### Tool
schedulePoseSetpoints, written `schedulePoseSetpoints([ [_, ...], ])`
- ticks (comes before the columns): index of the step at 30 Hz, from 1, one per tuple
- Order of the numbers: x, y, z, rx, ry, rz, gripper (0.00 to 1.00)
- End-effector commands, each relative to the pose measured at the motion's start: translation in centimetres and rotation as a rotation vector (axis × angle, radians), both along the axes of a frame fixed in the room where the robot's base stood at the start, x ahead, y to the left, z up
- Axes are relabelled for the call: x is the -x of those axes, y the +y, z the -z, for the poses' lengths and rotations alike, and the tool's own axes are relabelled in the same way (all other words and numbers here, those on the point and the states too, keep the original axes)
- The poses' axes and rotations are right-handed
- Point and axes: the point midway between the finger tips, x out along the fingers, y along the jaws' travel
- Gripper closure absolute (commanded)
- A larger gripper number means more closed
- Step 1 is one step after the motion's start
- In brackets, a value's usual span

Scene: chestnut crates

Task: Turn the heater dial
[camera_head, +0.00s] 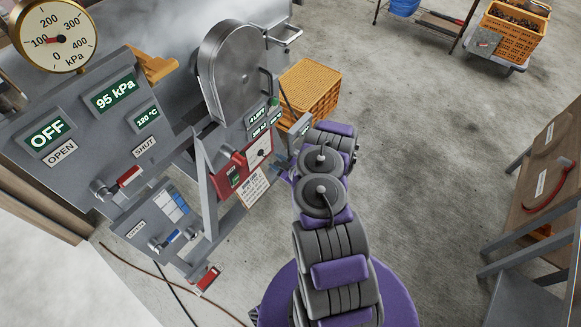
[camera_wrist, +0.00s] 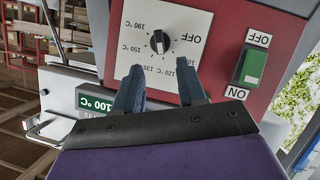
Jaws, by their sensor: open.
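The heater dial (camera_wrist: 159,42) is a small black knob with a light pointer mark. It sits on a white plate (camera_wrist: 185,20) marked OFF and with several °C values, upside down in the wrist view. The plate is on a red box (camera_wrist: 285,40), which also shows in the head view (camera_head: 229,176). My gripper (camera_wrist: 159,68) is open, its two blue-grey fingers apart on either side below the dial in the picture. Nothing is between them, and I cannot tell how far the tips are from the plate. In the head view my gripper (camera_head: 282,162) faces the red box.
A green switch (camera_wrist: 250,66) between OFF and ON labels is beside the dial plate. A display (camera_wrist: 97,104) reads 100 °C. A steel machine door (camera_head: 236,75) and an orange crate (camera_head: 308,88) stand behind. A wooden bench (camera_head: 545,185) is at right; the floor between is clear.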

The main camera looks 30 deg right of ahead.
Motion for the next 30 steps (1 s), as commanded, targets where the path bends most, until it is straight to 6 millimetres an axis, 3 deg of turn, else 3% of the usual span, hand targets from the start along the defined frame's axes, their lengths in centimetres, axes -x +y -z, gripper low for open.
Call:
schedulePoseSetpoints([
  [6,4.4,-1.0,-1.9,-0.002,0.002,0.004,0.60],
  [12,7.2,-1.5,-2.8,-0.002,0.003,0.003,0.60],
  [18,8.1,-1.6,-3.1,0.001,0.001,-0.001,0.60],
  [30,8.2,-1.5,-3.0,0.002,0.001,-0.001,0.60],
])
